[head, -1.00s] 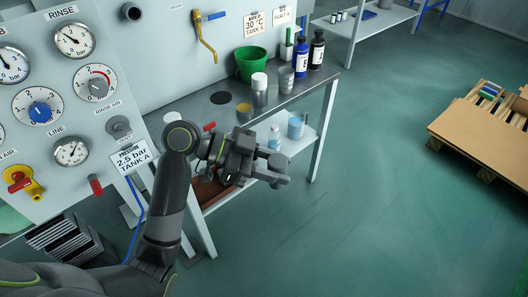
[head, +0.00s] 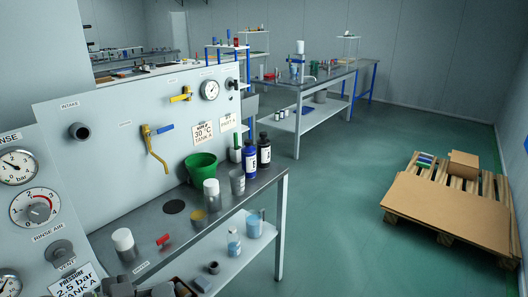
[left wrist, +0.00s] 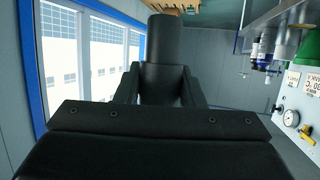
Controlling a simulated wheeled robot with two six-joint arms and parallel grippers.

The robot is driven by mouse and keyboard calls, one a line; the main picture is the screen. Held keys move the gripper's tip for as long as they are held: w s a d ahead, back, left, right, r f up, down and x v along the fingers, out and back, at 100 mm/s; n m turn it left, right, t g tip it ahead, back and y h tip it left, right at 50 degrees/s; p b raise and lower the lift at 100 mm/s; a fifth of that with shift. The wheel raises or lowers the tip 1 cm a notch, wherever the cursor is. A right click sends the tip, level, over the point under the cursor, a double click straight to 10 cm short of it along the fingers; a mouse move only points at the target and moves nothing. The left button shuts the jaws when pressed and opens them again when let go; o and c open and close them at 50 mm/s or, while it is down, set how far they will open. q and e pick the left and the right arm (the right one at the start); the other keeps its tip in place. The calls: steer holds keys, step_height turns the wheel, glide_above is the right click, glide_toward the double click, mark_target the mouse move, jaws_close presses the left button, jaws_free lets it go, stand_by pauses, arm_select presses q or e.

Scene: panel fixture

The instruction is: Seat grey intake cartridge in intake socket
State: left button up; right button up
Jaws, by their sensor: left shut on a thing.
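The intake socket (head: 79,131) is a dark round port on the pale panel, under the INTAKE label, at the left in the head view. In the left wrist view my left gripper (left wrist: 162,84) is shut on a dark grey cylinder, the intake cartridge (left wrist: 164,42). The cartridge sticks out beyond the fingers, and its lower part is hidden between them. It is clear of the panel, which shows at the right of that view. In the head view only dark parts, probably of my left arm, show at the bottom edge; the cartridge cannot be made out there. My right gripper is not in view.
A yellow valve with a blue handle (head: 156,143) sticks out right of the socket. The bench (head: 262,183) below carries a green bucket (head: 201,168), bottles and a white-capped jar (head: 124,243). A pallet with cardboard (head: 450,210) lies at the right; the floor between is clear.

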arm_select(q)
steer(key=shift+s+a+r, duration=0.1)
steer(key=shift+s+a, duration=0.2)
steer(key=shift+a, duration=0.1)
steer(key=d+r+m+g+h, duration=0.1)
steer(key=d+r+m+g, duration=0.25)
steer(key=d, duration=0.35)
steer(key=d+r+m+g+h, duration=0.1)
steer(key=d+r+m+g, duration=0.25)
steer(key=d+g, duration=0.2)
steer(key=s+a+r+n+t, duration=0.2)
steer(key=a+r+t, duration=0.1)
steer(key=r+t, duration=0.1)
steer(key=shift+r+n, duration=0.3)
steer(key=shift+r, duration=0.2)
steer(key=a+f+n+t, duration=0.1)
steer(key=a+f, duration=0.2)
steer(key=f, duration=0.1)
steer(key=w+a+f+n+t+y, duration=0.1)
steer(key=a+f+n+t, duration=0.1)
steer(key=a+f, duration=0.1)
steer(key=w+a+f+n+t+y, duration=0.1)
steer(key=a+f+t, duration=0.1)
steer(key=f, duration=0.3)
steer(key=shift+a+n, duration=0.4)
steer(key=shift+a, duration=0.35)
